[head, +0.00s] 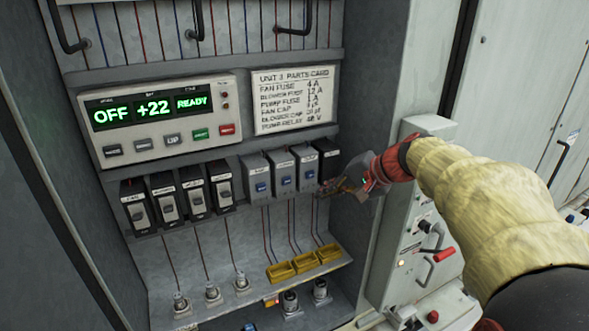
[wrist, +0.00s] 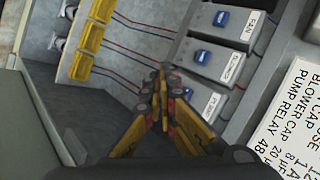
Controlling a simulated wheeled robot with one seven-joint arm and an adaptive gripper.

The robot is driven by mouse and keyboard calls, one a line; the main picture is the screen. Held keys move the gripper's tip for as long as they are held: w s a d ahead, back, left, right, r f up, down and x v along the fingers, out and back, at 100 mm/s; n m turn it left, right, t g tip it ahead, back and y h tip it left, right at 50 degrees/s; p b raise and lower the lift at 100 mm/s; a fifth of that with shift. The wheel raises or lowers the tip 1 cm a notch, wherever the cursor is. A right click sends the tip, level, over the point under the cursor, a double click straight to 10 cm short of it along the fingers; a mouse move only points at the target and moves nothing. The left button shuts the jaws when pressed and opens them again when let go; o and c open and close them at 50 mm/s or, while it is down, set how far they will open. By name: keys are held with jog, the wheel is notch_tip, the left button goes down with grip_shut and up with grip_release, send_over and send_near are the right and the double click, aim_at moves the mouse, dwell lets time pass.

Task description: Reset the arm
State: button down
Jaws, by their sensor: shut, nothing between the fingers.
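My gripper (head: 343,187) is at the right end of the row of modules inside the open cabinet, in front of the rightmost dark module (head: 327,157). In the wrist view my gripper (wrist: 160,75) has its fingers together with nothing between them. The fingertips show close to the grey modules with blue switches (wrist: 216,60); I cannot tell whether they touch. My arm (head: 490,200), in a yellow padded sleeve, reaches in from the lower right.
A control panel (head: 165,138) reads OFF, +22 and READY. A parts card (head: 293,101) hangs beside it. Black breakers (head: 168,199) stand at left. Yellow holders (head: 305,262) sit on the lower shelf. A side box (head: 425,215) with a red-handled lever stands right of the cabinet.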

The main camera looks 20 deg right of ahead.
jog(key=s+a+f+n+g+h+b, duration=0.1)
jog(key=s+a+f+n+b, duration=0.2)
jog(key=s+a+f+b, duration=0.2)
jog(key=s+a+f+n+g+h+b, duration=0.1)
jog(key=s+a+f+n+b, duration=0.3)
jog(key=s+f+b, duration=0.3)
jog(key=s+a+f+n+g+h+b, duration=0.1)
jog(key=s+a+f+b, duration=0.5)
jog(key=s+f, duration=0.7)
notch_tip(320, 180, down, 3)
jog(key=a+n+h, duration=0.1)
jog(key=n, duration=0.1)
jog(key=shift+s+n+b, duration=0.25)
jog(key=shift+n+b, duration=0.05)
jog(key=shift+b, duration=0.1)
jog(key=shift+a, duration=0.1)
